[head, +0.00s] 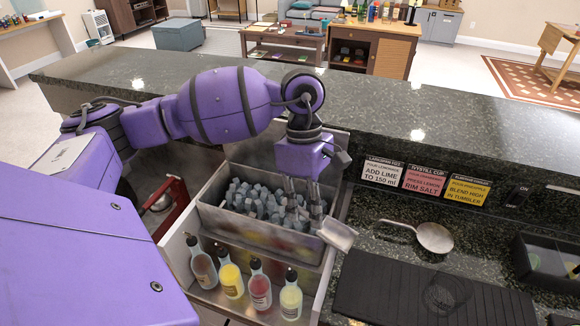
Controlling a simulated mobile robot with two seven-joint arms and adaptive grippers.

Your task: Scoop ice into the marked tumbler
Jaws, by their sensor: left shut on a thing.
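My left gripper (302,204) reaches down over the right end of the ice bin (232,226), its fingers at the ice. It is shut on what looks like a metal scoop (338,234); its flat metal end sticks out past the bin's right edge, and the grip itself is partly hidden. Grey ice cubes (262,200) fill much of the bin. I cannot tell whether the scoop carries ice. A clear glass (448,292), hard to make out, is on the black ribbed mat (390,290); no mark on it is readable. My right gripper is not in view.
Several bottles with dark spouts, one of them yellow (231,281), stand in the rack before the bin. A round metal ladle or strainer (434,237) lies on the counter. Recipe cards (425,180) line the ledge behind. A dark caddy (540,262) stands at right.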

